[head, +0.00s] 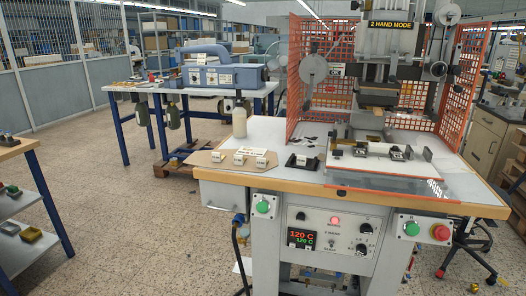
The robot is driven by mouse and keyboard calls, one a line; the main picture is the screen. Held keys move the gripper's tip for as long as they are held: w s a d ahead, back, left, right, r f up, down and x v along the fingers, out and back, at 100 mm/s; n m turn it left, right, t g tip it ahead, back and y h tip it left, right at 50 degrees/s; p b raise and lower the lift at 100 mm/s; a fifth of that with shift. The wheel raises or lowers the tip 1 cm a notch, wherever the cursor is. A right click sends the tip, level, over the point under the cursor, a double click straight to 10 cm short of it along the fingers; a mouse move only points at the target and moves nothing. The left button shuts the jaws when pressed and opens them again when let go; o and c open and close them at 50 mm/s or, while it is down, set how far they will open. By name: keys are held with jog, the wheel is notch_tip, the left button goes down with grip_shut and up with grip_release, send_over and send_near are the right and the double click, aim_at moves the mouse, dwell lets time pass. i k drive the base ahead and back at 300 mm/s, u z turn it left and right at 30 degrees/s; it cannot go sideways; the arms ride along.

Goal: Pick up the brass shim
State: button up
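I cannot pick out the brass shim with certainty in the head view; any shim here is too small to tell. A tan board (207,158) on the left of the press table carries a few small pieces with white labels (239,159). A black holder (291,163) with a white label stands just right of that board. A white plate (340,176) in front of the press carries small dark fixtures (398,153). My gripper is not in view.
The stamping press (385,70) stands between orange mesh guards (308,75) on the wood-edged table (270,185). A white bottle (239,122) stands at the table's back left. A blue machine (222,73) sits on a bench behind. Open floor (105,200) lies to the left.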

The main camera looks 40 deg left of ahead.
aim_at(239, 160)
jog(key=z, duration=1.45)
jog(key=k, duration=1.65)
jog(key=u, duration=1.15)
